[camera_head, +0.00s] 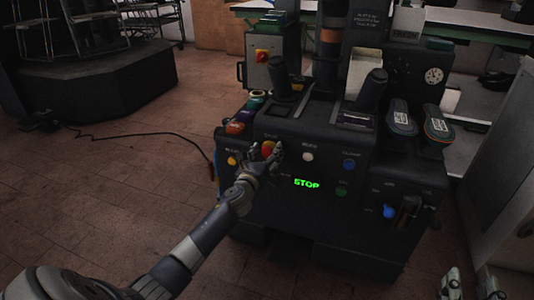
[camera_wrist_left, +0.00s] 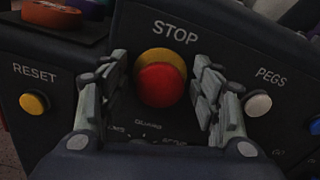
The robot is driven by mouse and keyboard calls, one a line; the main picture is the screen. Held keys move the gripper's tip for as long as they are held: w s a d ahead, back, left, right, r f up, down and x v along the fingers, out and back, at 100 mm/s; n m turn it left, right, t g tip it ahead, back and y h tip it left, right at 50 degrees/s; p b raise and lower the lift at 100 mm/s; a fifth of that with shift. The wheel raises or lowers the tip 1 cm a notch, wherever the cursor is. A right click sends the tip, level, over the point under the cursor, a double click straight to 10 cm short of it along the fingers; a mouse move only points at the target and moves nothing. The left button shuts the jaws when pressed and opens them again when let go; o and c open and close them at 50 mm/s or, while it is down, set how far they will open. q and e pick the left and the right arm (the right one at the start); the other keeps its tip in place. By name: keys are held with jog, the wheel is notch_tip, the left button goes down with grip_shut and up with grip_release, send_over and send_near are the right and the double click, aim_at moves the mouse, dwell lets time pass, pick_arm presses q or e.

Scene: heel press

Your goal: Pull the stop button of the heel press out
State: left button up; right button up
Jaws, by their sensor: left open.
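The heel press (camera_head: 300,190) is a black machine with a sloped front panel. Its stop button is a red cap on a yellow collar (camera_wrist_left: 161,77), below the word STOP; it also shows in the head view (camera_head: 268,148). My left gripper (camera_head: 266,154) is at this button. In the left wrist view its two fingers (camera_wrist_left: 160,88) are open, one on each side of the red cap, with small gaps visible between fingers and cap. Two grey finger parts of my right gripper (camera_head: 471,284) show apart at the bottom right edge, away from the press, with nothing seen between them.
A yellow RESET button (camera_wrist_left: 33,102) lies left of the stop button and a white PEGS button (camera_wrist_left: 257,104) lies right. A green STOP text (camera_head: 306,184) is lit on the panel. Two shoe-shaped pieces (camera_head: 401,118) stand on the press's right. A cable (camera_head: 140,135) lies on the floor.

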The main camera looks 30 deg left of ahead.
pick_arm(q)
jog(key=shift+c, duration=0.6)
grip_shut()
jog(key=shift+s+d+p, duration=0.15)
jog(key=shift+s+p, duration=0.15)
jog(key=shift+s, duration=0.2)
jog(key=shift+f, duration=0.15)
pick_arm(e)
jog(key=f, duration=0.1)
jog(key=f+g, duration=0.1)
jog(key=f, duration=0.1)
jog(key=shift+d+h, duration=0.25)
jog(key=shift+h, duration=0.05)
pick_arm(q)
grip_release()
jog(key=shift+o, duration=0.6)
jog(key=shift+s, duration=0.15)
pick_arm(e)
jog(key=shift+s+r, duration=0.1)
jog(key=shift+s, duration=0.05)
